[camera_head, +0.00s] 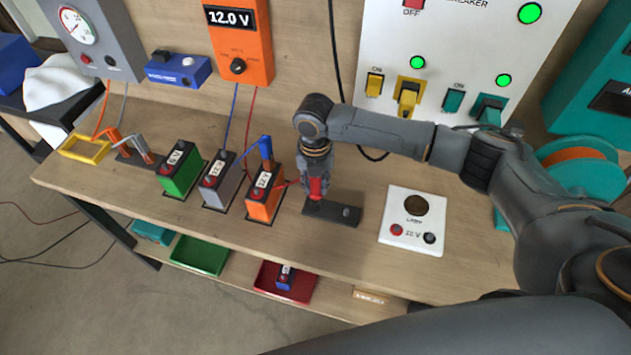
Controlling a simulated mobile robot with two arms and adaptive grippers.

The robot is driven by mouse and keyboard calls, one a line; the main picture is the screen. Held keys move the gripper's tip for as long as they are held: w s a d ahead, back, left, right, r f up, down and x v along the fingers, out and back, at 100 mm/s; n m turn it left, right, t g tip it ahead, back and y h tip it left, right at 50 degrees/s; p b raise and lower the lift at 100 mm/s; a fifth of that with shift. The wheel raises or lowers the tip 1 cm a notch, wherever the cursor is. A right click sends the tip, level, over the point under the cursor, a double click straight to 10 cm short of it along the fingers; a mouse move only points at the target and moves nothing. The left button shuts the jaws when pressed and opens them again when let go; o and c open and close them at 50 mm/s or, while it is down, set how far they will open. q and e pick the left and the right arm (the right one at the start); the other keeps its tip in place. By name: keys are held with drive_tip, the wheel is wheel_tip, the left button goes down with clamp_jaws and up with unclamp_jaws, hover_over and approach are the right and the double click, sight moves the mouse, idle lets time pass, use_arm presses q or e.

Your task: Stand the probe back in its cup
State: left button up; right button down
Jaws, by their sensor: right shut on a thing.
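A red probe (316,188) is held upright in my right gripper (317,183), which is shut on it. The probe's lower end is at the left part of a black holder block (345,217) on the bench. I cannot tell whether it is inside a cup there or just above it. A small round grey spot, perhaps another cup, shows on the block's right part. A red lead runs toward the probe from the orange meter (240,45). A blue probe (265,148) stands at the top of the orange battery (264,195). My left gripper is not in view.
Grey (219,183) and green (180,172) batteries stand left of the orange one. A white lamp panel (413,222) lies right of the block. A breaker panel (455,55) with switches stands behind. Coloured trays, one red (300,290), sit on the lower shelf.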

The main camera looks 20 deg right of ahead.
sight(315, 191)
drive_tip(key=shift+f+b, duration=0.7)
drive_tip(key=shift+f, duration=0.85)
drive_tip(key=c, duration=1)
unclamp_jaws()
drive_tip(key=shift+r, duration=0.1)
drive_tip(key=shift+r, duration=0.1)
wheel_tip(315, 191, up, 12)
drive_tip(key=shift+f, duration=0.1)
drive_tip(key=shift+f, duration=0.1)
